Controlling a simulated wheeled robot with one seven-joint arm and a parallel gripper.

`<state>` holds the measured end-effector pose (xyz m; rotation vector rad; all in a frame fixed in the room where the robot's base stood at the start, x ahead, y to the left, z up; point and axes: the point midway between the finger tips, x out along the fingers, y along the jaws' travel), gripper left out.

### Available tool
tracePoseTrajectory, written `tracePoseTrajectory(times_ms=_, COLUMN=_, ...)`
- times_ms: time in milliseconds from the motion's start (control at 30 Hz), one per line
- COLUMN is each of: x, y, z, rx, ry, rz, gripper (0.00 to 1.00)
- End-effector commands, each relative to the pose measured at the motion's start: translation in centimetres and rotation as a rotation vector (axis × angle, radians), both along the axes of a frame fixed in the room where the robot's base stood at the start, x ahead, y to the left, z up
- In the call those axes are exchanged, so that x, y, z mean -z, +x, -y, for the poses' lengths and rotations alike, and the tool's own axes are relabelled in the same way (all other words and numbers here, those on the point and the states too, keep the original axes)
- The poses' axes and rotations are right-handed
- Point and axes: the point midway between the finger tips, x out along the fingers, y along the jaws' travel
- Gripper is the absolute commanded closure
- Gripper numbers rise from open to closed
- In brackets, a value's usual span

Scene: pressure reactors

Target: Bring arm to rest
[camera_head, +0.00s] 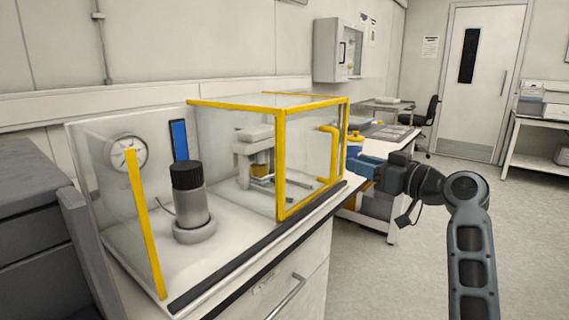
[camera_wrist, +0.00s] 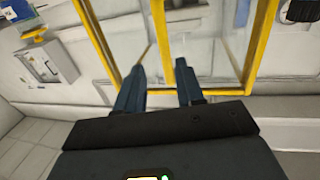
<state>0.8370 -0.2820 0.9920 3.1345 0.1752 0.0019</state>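My gripper (camera_head: 362,165) is at the right end of the bench, just beside the yellow-framed clear enclosure (camera_head: 281,165) and near its yellow handle (camera_head: 334,150). In the wrist view my gripper (camera_wrist: 158,72) shows two blue fingers standing apart with nothing between them. The enclosure's yellow frame (camera_wrist: 257,45) lies beyond the fingertips; I cannot tell whether they touch it. My arm (camera_head: 470,225) is bent, rising from the lower right and reaching left towards the bench.
A grey cylindrical vessel with a black cap (camera_head: 188,195) stands on the bench at the left, in front of a round gauge (camera_head: 128,152). A pressing device (camera_head: 255,150) stands inside the enclosure. A further table (camera_head: 385,210) is behind my gripper. The floor (camera_head: 530,240) at the right is clear.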

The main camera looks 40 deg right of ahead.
Motion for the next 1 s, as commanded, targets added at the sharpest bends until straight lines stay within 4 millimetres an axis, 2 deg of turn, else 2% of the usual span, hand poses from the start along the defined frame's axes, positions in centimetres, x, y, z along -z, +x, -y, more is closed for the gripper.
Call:
tracePoseTrajectory(times_ms=167, x=0.0, y=0.0, z=0.0, rx=0.000, ry=0.000, rz=-0.001, gripper=0.63)
tracePoseTrajectory(times_ms=267, x=0.8, y=-0.1, z=-0.4, rx=0.008, ry=0.009, rz=-0.012, gripper=0.63)
tracePoseTrajectory(times_ms=367, x=3.0, y=-0.5, z=-1.5, rx=0.033, ry=0.029, rz=-0.044, gripper=0.63)
tracePoseTrajectory(times_ms=467, x=6.3, y=-1.6, z=-3.2, rx=0.073, ry=0.058, rz=-0.091, gripper=0.63)
tracePoseTrajectory(times_ms=600, x=11.0, y=-4.0, z=-6.1, rx=0.137, ry=0.088, rz=-0.156, gripper=0.63)
tracePoseTrajectory(times_ms=700, x=13.8, y=-6.2, z=-8.2, rx=0.177, ry=0.099, rz=-0.194, gripper=0.63)
tracePoseTrajectory(times_ms=800, x=16.0, y=-8.8, z=-10.2, rx=0.210, ry=0.101, rz=-0.227, gripper=0.63)
tracePoseTrajectory(times_ms=1000, x=18.9, y=-14.8, z=-14.3, rx=0.258, ry=0.088, rz=-0.274, gripper=0.63)
